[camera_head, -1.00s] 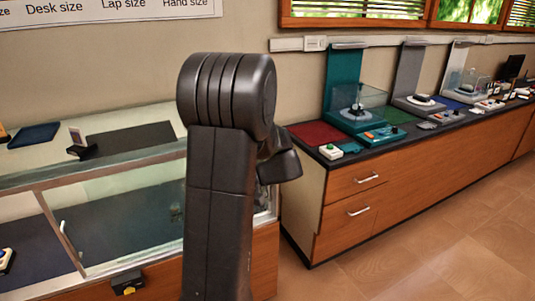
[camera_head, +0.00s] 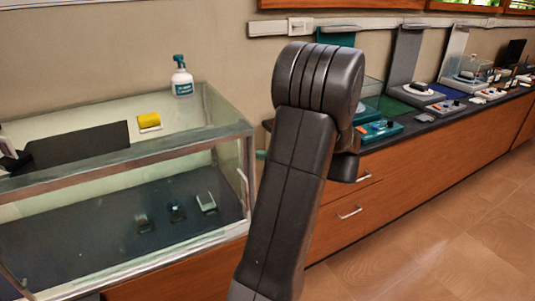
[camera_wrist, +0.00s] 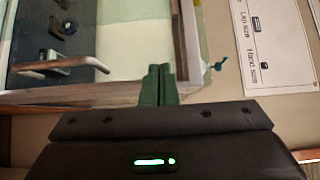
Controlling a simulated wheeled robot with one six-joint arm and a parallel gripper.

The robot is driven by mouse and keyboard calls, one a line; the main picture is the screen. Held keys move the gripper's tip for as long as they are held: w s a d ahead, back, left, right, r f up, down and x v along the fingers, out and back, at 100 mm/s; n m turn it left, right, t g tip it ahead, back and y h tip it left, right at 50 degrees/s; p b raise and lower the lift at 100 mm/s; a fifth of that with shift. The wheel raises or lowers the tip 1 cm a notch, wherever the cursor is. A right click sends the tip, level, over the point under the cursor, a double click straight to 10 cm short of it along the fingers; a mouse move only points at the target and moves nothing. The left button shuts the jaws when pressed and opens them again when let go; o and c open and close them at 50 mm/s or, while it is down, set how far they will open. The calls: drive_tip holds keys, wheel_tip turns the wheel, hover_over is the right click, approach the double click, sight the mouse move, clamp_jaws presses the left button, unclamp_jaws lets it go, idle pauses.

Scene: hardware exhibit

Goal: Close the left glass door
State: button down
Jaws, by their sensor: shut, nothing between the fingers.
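The glass display case (camera_head: 150,158) with a metal frame fills the left of the head view. One pale upright handle (camera_head: 243,190) shows at its right end, and another (camera_head: 14,286) is cut off at the lower left. Which handle belongs to the left glass door, and how far that door stands open, I cannot tell. My gripper (camera_wrist: 158,72) is shut and empty in the wrist view, its green fingers beside the case frame (camera_wrist: 90,93). A bar handle (camera_wrist: 62,65) lies left of the fingers, apart from them. In the head view my arm hides the gripper.
Several small items lie inside. A wooden counter (camera_head: 430,160) with exhibits runs along the wall at right. The tiled floor (camera_head: 450,235) in front is clear.

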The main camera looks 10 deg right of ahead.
drive_tip(key=x, duration=0.7)
drive_tip(key=shift+w+a+p, duration=0.1)
drive_tip(key=shift+a+p, duration=0.2)
drive_tip(key=shift+s+a, duration=0.3)
drive_tip(key=shift+a, duration=0.6)
drive_tip(key=shift+s+a, duration=0.3)
drive_tip(key=shift+a, duration=0.65)
drive_tip(key=shift+a, duration=0.1)
